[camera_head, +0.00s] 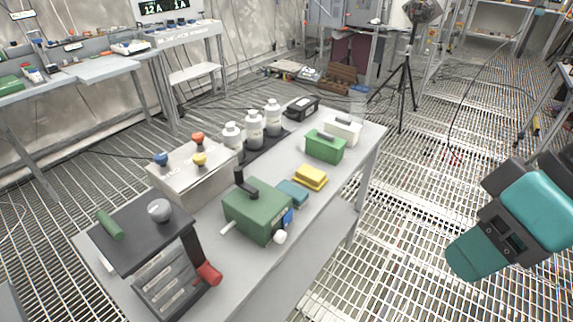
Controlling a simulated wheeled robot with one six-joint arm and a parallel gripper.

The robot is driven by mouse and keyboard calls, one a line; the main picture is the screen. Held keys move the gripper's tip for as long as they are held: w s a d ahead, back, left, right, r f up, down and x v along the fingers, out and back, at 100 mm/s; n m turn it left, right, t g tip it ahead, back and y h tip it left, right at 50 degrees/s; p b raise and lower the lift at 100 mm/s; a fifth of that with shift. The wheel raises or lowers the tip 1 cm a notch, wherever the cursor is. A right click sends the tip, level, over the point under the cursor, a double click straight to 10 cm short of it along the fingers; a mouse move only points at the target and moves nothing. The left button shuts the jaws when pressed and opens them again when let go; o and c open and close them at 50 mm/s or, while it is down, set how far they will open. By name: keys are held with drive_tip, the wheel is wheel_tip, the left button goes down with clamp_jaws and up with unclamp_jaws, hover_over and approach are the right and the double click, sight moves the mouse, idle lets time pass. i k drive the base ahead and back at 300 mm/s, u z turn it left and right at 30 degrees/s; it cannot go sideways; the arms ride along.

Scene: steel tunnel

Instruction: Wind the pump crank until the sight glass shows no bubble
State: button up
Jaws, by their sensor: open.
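A green box-shaped unit (258,212), which looks like the pump, stands on the grey bench. A black arm with an upright grip (245,187) lies on its top and looks like the crank. A white rod sticks out at its left, and a blue part (288,217) and a white round knob (280,237) sit on its right side. I cannot make out which part is the sight glass, or any bubble. My teal and grey arm hangs over the floor at the right, well apart from the pump. My gripper does not show.
The bench (338,175) also holds a teal block (292,192), a yellow block (311,177), a green case (325,146), a box with coloured knobs (190,172), several white bottles and a black-topped cabinet (130,240) at front left. Grating floor (420,190) is clear right of the bench.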

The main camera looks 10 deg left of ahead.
sight(253, 192)
drive_tip(key=z, duration=0.55)
drive_tip(key=k, duration=0.95)
drive_tip(key=u, duration=1.15)
